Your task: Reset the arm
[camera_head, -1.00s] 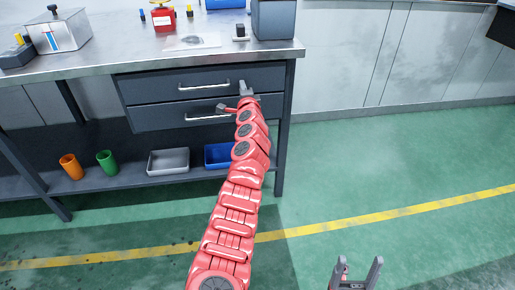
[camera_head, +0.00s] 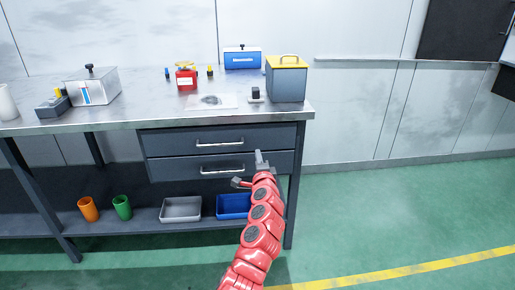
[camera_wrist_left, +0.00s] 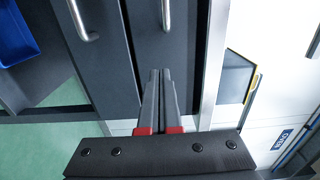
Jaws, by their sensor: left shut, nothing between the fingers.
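My left arm, red and jointed, comes up from the bottom of the head view toward the front of the workbench (camera_head: 125,116). Its left gripper (camera_head: 259,156) is in front of the right end of the drawers (camera_head: 170,143), below the tabletop edge. In the left wrist view the two fingers (camera_wrist_left: 161,76) lie together, shut with nothing between them, pointing toward the dark drawer fronts. Drawer handles (camera_wrist_left: 85,22) show beyond the fingers. My right gripper is not in view.
On the bench stand a grey box with a yellow lid (camera_head: 287,84), a red item (camera_head: 186,79), a blue box (camera_head: 242,60) and a metal box (camera_head: 92,88). The lower shelf holds a grey tray (camera_head: 181,211), a blue tray (camera_head: 232,207) and two cups. Green floor to the right is clear.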

